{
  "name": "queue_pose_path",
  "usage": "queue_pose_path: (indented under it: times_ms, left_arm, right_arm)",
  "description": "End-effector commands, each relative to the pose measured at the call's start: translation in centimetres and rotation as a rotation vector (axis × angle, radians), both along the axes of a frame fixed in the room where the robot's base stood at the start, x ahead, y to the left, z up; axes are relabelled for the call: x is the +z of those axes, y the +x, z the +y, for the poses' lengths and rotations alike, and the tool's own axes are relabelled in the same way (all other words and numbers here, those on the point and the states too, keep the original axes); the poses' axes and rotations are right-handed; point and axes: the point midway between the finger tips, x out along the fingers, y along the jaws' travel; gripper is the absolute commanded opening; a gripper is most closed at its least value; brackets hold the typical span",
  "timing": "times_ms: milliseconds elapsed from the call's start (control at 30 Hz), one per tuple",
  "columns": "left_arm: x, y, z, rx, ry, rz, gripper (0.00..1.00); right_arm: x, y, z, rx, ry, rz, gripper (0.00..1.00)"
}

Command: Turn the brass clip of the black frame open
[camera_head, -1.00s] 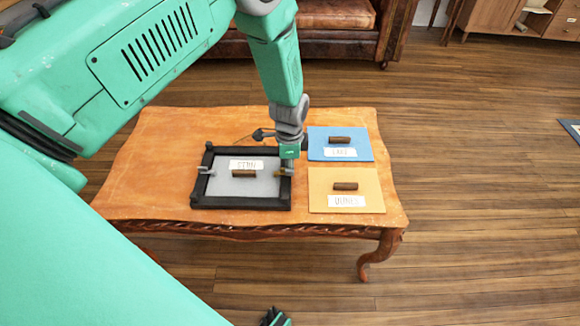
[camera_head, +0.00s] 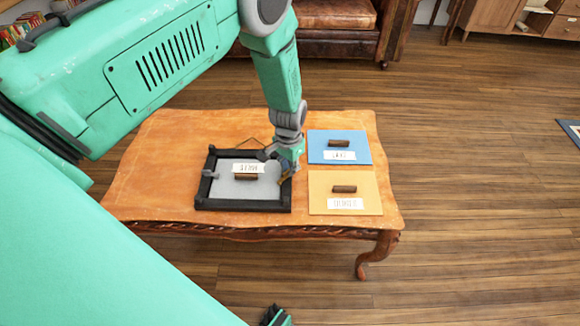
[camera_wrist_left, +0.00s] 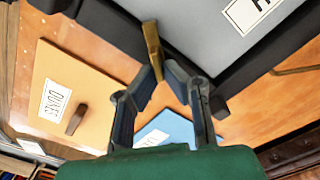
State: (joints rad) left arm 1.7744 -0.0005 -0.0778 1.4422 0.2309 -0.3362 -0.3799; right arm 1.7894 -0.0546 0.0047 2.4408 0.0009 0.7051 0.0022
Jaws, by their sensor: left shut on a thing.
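The black frame (camera_head: 243,205) lies flat with its grey back panel (camera_head: 235,188) facing up. The brass clip (camera_wrist_left: 151,38) sits on the frame's right side in the head view, where the gripper partly hides it. My left gripper (camera_head: 286,176) comes down at a tilt over that side. In the left wrist view its fingertips (camera_wrist_left: 160,72) are closed around the clip, which slants between them. A grey clip (camera_head: 209,174) sits on the frame's left side. My right gripper (camera_head: 275,316) seems to show only as dark tips at the bottom edge.
The frame lies on a wooden table (camera_head: 150,165). A brown block and a white label lie on the grey panel. To the right lie a blue board (camera_head: 318,148) and a tan board (camera_head: 320,186), each with a label and brown block. The table's left part is clear.

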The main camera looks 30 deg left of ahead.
Motion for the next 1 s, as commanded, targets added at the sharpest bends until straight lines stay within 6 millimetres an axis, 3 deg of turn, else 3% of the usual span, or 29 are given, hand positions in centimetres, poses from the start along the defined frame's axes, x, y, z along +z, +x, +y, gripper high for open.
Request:
queue_pose_path:
  times_ms: [600,1000]
  left_arm:
    - [-0.1,-0.3,0.4,0.534,0.0,0.005,0.0]
    - [-0.2,-0.4,0.5,0.694,-0.001,0.007,0.0]
  right_arm:
    - [1.1,0.0,0.0,0.0,0.0,0.0,0.4]
    - [1.2,0.0,0.0,0.0,0.0,0.0,0.4]
